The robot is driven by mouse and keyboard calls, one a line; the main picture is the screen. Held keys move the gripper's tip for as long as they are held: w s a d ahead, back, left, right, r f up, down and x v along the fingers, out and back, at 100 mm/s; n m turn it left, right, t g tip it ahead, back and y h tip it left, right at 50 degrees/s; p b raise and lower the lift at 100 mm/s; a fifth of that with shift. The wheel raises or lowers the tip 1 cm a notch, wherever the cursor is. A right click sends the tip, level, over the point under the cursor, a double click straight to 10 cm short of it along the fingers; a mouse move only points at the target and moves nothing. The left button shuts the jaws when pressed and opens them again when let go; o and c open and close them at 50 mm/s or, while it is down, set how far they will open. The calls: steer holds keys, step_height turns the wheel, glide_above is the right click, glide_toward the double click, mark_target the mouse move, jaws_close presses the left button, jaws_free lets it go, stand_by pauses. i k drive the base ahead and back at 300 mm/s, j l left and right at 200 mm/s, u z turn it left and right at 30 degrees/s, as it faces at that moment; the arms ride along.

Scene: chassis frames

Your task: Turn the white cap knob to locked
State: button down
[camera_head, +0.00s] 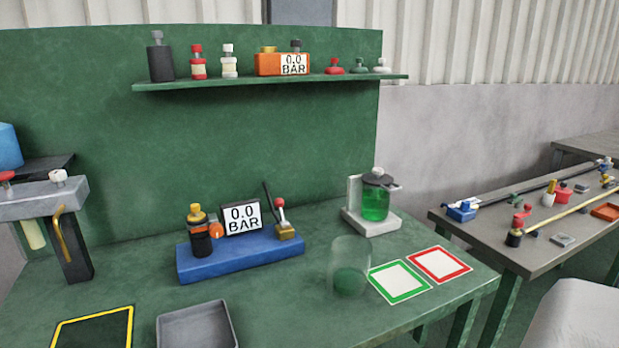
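Several white-topped parts show, and I cannot tell for certain which one is the white cap knob. A white knob (58,175) sits on the grey block at the far left, beside a red knob (7,177). A small white knob (378,171) tops the dark lid of a jar of green liquid (376,204). On the shelf are a white-capped bottle (228,61) and a loose white cap (382,66). No locked mark is readable. My gripper is not in view.
A blue base (240,259) with a 0.0 BAR gauge (241,217) and a red-tipped lever stands mid-bench. A clear beaker (350,266), green frame (399,282), red frame (440,264) and grey tray (197,325) lie forward. A side table (479,239) holds small parts.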

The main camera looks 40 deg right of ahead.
mark_target(378, 172)
steer(key=z, duration=0.4)
steer(key=l+z, duration=0.1)
steer(key=z, duration=0.3)
steer(key=i+z, duration=0.1)
steer(key=z, duration=0.3)
steer(key=l+z, duration=0.1)
steer(key=z, duration=0.3)
